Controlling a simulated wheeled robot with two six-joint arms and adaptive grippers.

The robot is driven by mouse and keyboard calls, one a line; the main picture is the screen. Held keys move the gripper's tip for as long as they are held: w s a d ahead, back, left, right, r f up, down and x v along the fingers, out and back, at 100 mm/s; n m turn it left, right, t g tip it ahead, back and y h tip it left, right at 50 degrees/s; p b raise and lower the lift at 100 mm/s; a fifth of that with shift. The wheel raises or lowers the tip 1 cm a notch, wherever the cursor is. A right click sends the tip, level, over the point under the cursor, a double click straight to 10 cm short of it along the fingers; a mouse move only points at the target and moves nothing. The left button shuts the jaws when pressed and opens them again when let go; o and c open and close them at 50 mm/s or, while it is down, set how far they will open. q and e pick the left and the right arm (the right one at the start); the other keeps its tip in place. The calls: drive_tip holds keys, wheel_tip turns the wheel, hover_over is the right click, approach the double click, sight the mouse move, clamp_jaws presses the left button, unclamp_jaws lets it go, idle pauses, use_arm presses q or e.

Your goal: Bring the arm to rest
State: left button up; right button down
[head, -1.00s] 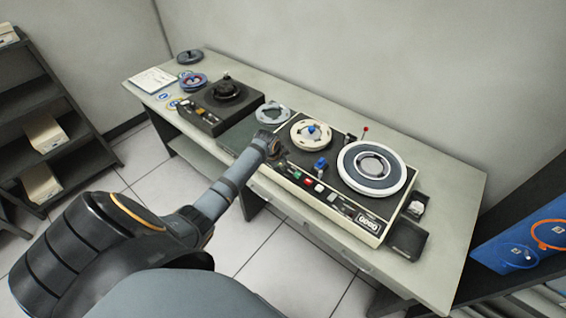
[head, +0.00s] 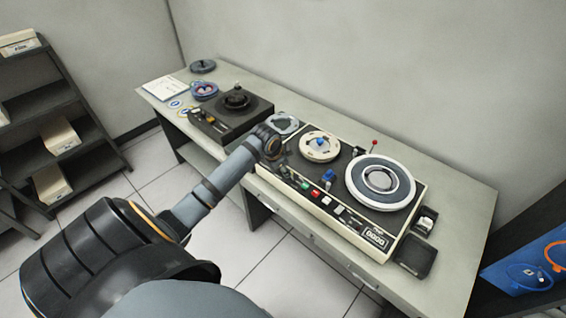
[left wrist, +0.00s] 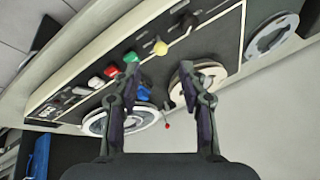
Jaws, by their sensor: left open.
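My left arm comes in from the left in the head view and reaches over the left front part of the tape machine (head: 338,212). My left gripper is hidden behind the wrist there. In the left wrist view my left gripper (left wrist: 165,85) is open, with its two fingers apart and nothing between the tips. I cannot tell whether the fingers touch the machine. My right arm is not in view.
The machine carries a cream reel (head: 319,147), a white-rimmed reel (head: 381,180) and a red-tipped lever (head: 374,143). A second dark device (head: 229,112) stands at the left on the desk (head: 452,232). Shelves with boxes (head: 60,135) are at the left. The tiled floor (head: 285,285) in front is clear.

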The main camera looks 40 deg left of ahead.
use_arm(q)
drive_tip(key=shift+v, duration=1.05)
drive_tip(key=shift+r, duration=0.1)
drive_tip(key=s+a+f+n+g+b, duration=0.15)
drive_tip(key=s+f, duration=0.25)
drive_tip(key=f, duration=0.7)
drive_tip(key=s+f+n+y+b, duration=0.15)
drive_tip(key=s+f, duration=0.35)
drive_tip(key=f, duration=0.6)
drive_tip(key=s+a+f+n+h+b, duration=0.15)
drive_tip(key=s+f, duration=0.25)
drive_tip(key=f, duration=0.8)
drive_tip(key=s+d+f, duration=0.4)
drive_tip(key=s+f, duration=0.2)
drive_tip(key=s, duration=0.3)
drive_tip(key=s+d+f+n+g+b, duration=0.1)
drive_tip(key=s+d+f, duration=0.3)
drive_tip(key=s, duration=0.6)
drive_tip(key=s+d+f+n+g+b, duration=0.1)
drive_tip(key=s+d+f, duration=0.2)
drive_tip(key=s+f, duration=0.5)
drive_tip(key=shift+s+d+f, duration=0.3)
drive_tip(key=shift+s+d, duration=0.1)
drive_tip(key=shift+s, duration=0.7)
drive_tip(key=shift+w, duration=0.1)
